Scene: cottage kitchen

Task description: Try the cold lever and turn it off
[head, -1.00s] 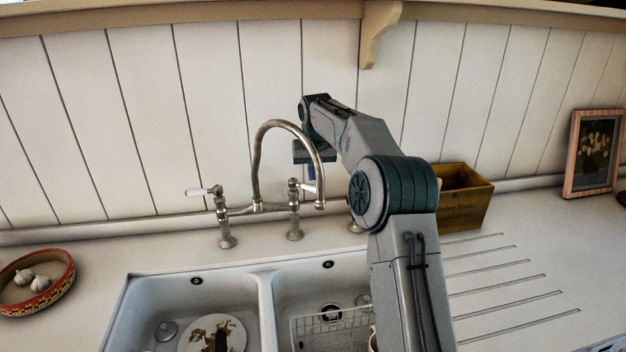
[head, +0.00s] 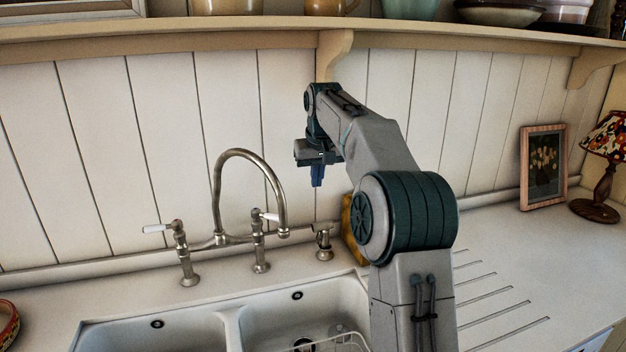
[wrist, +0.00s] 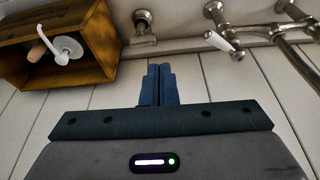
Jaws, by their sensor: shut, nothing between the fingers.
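The metal bridge tap (head: 219,190) stands behind the sink with two white-handled levers. The left lever (head: 156,228) points out to the left. In the wrist view a white lever handle (wrist: 218,40) shows to the right of my fingers. My gripper (head: 317,182) is shut and empty, above and right of the right lever and apart from it. Its blue fingers (wrist: 157,84) are pressed together. No running water is visible.
A wooden box (wrist: 60,45) stands on the counter right of the tap, partly behind my arm in the head view. A short metal fitting (head: 324,243) stands between tap and box. The double sink (head: 190,335) is in front. A shelf (head: 230,30) runs above.

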